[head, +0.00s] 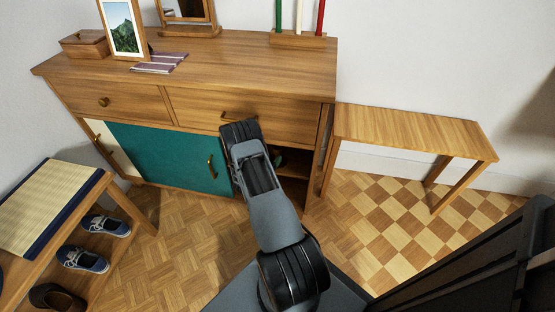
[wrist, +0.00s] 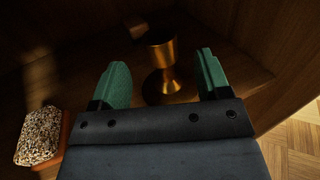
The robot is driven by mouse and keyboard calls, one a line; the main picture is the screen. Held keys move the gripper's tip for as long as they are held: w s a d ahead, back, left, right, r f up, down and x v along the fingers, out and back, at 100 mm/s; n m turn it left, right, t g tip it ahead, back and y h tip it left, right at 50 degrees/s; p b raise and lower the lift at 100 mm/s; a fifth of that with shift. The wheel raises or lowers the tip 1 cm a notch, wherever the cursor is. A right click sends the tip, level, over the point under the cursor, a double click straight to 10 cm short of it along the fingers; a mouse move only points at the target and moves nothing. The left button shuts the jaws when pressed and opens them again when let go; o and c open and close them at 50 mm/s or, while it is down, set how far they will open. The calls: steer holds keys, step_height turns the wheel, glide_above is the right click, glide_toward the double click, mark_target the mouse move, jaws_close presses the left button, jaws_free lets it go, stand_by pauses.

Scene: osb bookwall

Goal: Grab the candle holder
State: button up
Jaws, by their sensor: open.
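A brass, goblet-shaped holder (wrist: 161,82) with a dark open cup stands upright on the cabinet's inner shelf in the wrist view. It looks like the candle holder. My gripper (wrist: 162,66) is open, with one green fingertip to each side of the holder. I see no contact, and the exact depth between them is hard to tell.
The cabinet (head: 240,68) has a teal sliding door (head: 165,155). A wooden block with three candles (head: 298,39) stands on top. Inside lies a speckled block (wrist: 39,135) at left. A small side table (head: 415,132) stands right; a shoe bench (head: 60,200) stands left.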

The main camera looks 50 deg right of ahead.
mark_target(275, 151)
steer(key=shift+w+d+b, duration=0.15)
steer(key=shift+d+b, duration=0.2)
steer(key=shift+d, duration=0.55)
steer(key=shift+w+d+b, duration=0.2)
steer(key=shift+d+b, duration=0.15)
steer(key=shift+d, duration=0.6)
steer(key=shift+w+d+b, duration=0.15)
steer(key=shift+d+b, duration=0.2)
steer(key=shift+d, duration=0.55)
steer(key=shift+r, duration=0.1)
jaws_close()
